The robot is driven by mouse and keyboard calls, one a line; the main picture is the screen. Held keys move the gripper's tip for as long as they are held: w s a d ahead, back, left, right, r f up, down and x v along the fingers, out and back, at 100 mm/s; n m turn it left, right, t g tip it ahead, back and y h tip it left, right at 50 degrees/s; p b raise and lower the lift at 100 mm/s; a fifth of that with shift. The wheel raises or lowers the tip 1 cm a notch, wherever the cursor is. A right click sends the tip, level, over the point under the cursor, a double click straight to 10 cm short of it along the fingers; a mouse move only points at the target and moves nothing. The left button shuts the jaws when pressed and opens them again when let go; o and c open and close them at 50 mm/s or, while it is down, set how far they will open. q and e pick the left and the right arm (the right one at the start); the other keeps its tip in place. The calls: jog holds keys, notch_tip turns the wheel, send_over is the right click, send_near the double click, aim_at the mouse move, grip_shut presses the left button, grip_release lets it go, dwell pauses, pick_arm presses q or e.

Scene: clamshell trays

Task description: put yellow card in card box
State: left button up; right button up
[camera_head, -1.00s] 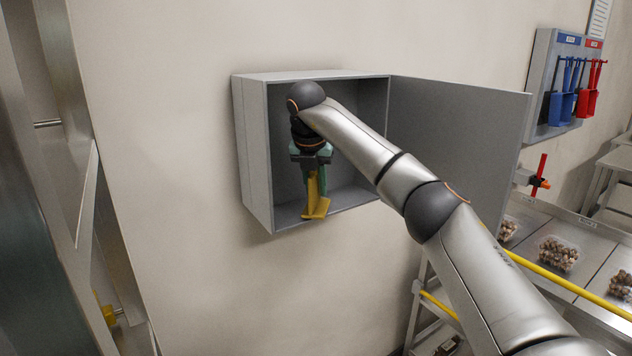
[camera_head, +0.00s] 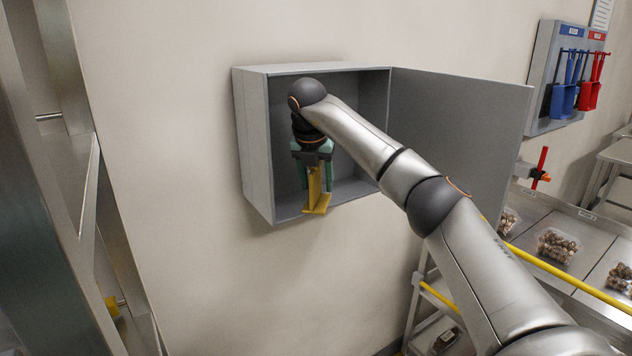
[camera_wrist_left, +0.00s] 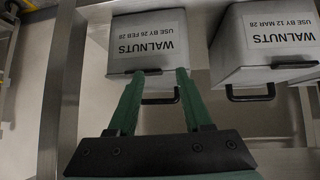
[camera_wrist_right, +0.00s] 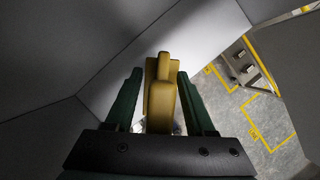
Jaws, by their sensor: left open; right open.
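The card box is a grey wall cabinet (camera_head: 254,150) with its door (camera_head: 462,135) swung open to the right. The yellow card (camera_head: 316,190) is upright at the front of the cabinet floor, with a flat foot at its base. It also shows in the right wrist view (camera_wrist_right: 161,100). My right gripper (camera_head: 316,187) is open inside the cabinet, pointing down, with one finger on each side of the card. In the right wrist view, gaps show between both fingers and the card. My left gripper (camera_wrist_left: 155,72) is open and empty, seen only in the left wrist view.
Two grey boxes labelled walnuts (camera_wrist_left: 150,45) (camera_wrist_left: 262,45) are ahead of my left gripper. A steel counter with clear trays of nuts (camera_head: 557,246) is at the right. Blue scoops (camera_head: 562,98) and red scoops (camera_head: 590,95) hang on a wall board.

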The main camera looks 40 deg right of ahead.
aim_at(311, 195)
jog(key=shift+r, duration=0.2)
jog(key=shift+s+a+r, duration=0.1)
jog(key=shift+r, duration=0.2)
jog(key=s+a+b, duration=0.1)
jog(key=s+a, duration=0.1)
jog(key=s+a+b, duration=0.2)
jog(key=shift+a, duration=0.4)
jog(key=shift+s+a+r, duration=0.1)
jog(key=shift+s+a, duration=0.85)
jog(key=shift+a, duration=0.25)
jog(key=shift+s+a+r, duration=0.1)
jog(key=shift+s+a, duration=0.8)
jog(key=shift+a, duration=0.25)
